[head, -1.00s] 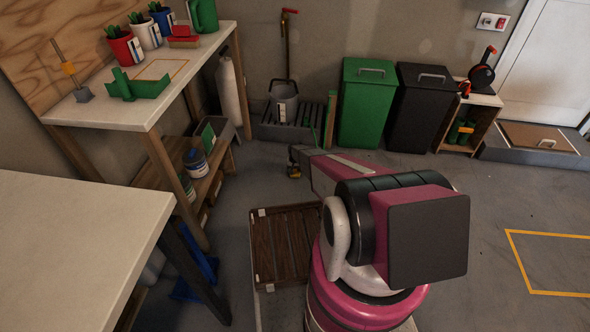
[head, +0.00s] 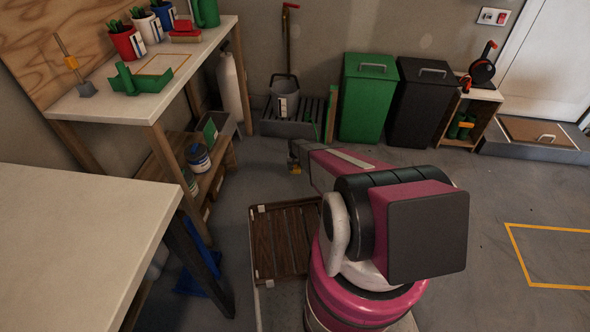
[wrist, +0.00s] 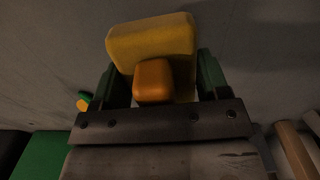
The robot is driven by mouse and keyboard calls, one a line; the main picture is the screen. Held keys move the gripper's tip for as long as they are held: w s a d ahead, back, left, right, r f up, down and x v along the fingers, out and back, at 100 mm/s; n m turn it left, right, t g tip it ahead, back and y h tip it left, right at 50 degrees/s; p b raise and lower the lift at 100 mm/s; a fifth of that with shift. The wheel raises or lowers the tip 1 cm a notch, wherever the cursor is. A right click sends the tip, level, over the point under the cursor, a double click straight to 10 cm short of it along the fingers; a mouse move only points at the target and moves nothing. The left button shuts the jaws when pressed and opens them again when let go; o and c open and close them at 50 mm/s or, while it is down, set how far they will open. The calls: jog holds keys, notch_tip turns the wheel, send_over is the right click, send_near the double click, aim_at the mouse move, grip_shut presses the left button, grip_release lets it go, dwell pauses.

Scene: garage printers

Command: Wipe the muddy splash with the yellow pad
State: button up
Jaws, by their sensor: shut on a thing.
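My gripper (wrist: 157,78) is shut on the orange grip of the yellow pad (wrist: 150,38), with a dark green finger on each side. The pad's broad yellow body shows beyond the fingertips. In the head view my gripper (head: 294,159) is at the far end of my arm, low over the grey floor, with a small bit of yellow at its tip. My arm hides part of the floor. I cannot make out the muddy splash in either view.
A pale table (head: 75,235) fills the lower left, with a workbench (head: 190,78) behind it. Open floor lies to the right.

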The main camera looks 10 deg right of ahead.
jog(key=shift+r, duration=1.7)
